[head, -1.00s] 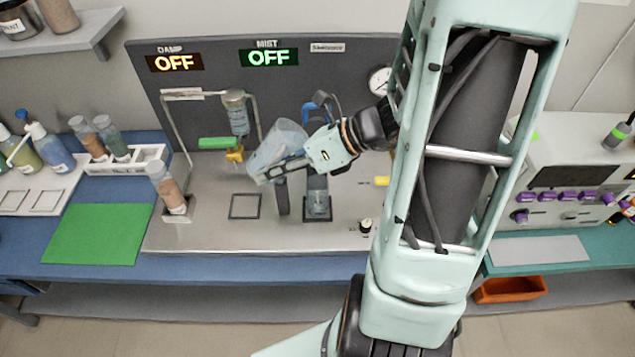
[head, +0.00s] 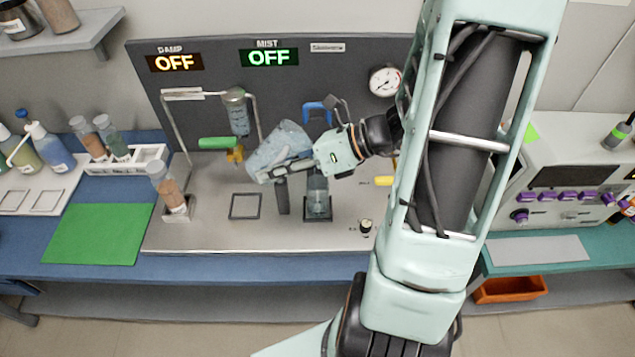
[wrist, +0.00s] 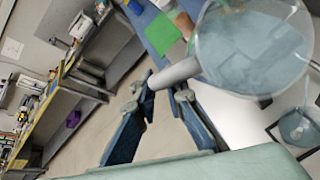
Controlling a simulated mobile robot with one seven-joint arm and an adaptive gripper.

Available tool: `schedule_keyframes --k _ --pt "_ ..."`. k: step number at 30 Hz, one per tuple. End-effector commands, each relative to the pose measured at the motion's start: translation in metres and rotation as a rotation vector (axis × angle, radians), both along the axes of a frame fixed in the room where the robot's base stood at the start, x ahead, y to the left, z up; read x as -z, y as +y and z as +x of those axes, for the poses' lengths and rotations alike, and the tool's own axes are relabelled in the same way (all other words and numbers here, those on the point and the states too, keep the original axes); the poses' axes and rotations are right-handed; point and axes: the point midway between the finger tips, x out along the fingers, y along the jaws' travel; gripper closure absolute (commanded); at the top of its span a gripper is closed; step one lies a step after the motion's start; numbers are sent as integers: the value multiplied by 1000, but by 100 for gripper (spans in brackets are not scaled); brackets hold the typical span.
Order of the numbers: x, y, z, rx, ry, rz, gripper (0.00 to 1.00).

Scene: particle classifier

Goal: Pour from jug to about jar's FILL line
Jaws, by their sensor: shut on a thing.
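The clear jug (head: 283,142) with pale blue liquid is tilted above the steel bench, left of and above the jar. My gripper (head: 268,174) is shut on the jug's handle, which shows as a pale bar (wrist: 173,73) between the fingers in the wrist view. The jug's round body (wrist: 255,50) and the liquid in it fill the upper right there. The clear jar (head: 318,200) stands upright on a dark square base below my gripper; it also shows in the wrist view (wrist: 299,127). Its FILL line and level cannot be read.
A dark post (head: 282,196) stands just left of the jar. An empty square outline (head: 245,206) lies further left, near a tube of brown grains (head: 167,184) in a holder. A green-handled valve (head: 217,143) and a dark back panel (head: 340,75) stand behind.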

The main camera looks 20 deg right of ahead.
Motion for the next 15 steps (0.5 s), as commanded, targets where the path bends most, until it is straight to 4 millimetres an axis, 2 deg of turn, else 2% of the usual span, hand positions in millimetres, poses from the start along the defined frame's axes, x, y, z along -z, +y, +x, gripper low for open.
schedule_keyframes --k 15 --pt "-1 -2 0 -2 -13 59 100"
